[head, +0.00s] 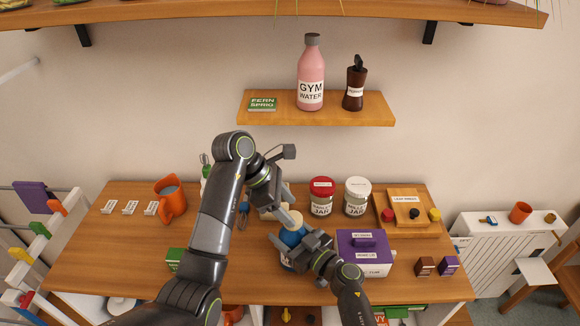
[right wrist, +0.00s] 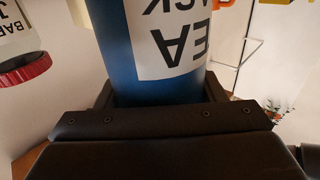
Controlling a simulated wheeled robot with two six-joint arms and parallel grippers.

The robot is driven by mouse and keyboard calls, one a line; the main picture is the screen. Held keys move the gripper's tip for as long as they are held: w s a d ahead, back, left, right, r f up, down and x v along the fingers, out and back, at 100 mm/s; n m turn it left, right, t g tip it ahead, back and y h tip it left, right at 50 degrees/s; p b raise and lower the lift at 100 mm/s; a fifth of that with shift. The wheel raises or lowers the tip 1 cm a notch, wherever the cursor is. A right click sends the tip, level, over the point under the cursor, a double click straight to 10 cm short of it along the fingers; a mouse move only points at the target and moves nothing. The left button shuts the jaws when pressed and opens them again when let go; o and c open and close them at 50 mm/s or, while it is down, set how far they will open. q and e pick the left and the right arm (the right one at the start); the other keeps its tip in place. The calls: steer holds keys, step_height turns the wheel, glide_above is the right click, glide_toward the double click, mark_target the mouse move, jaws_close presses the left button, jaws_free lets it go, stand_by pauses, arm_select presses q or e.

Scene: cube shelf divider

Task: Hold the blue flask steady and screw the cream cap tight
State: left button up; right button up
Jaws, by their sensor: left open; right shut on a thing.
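The blue flask (head: 290,237) stands on the wooden table near its middle, partly hidden by my arms. In the right wrist view the blue flask (right wrist: 115,60) fills the middle, with its white label upside down. My right gripper (head: 297,248) is shut around the flask's body; in the right wrist view its jaws (right wrist: 160,97) sit on both sides of it. The cream cap (head: 297,217) shows at the top of the flask; I cannot tell how tightly it sits. My left gripper (head: 283,210) is open, just above and beside the cap, its fingers partly hidden.
A red-lidded jar (head: 321,197) and a cream-lidded jar (head: 357,197) stand behind the flask. A purple box (head: 365,254) is close on the right. The table's front left is mostly clear.

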mark_target(293, 242)
arm_select(q)
steer(key=shift+o, duration=0.5)
steer(key=n, duration=0.3)
steer(key=shift+a, duration=0.35)
steer(key=a+r+n+h, duration=0.1)
steer(key=a+n+h, duration=0.15)
steer(key=n, duration=1.45)
steer(key=a+r+n+h, duration=0.1)
steer(key=a+n, duration=0.2)
steer(key=n, duration=1.4)
steer(key=shift+t, duration=0.3)
steer(key=shift+x, duration=4.15)
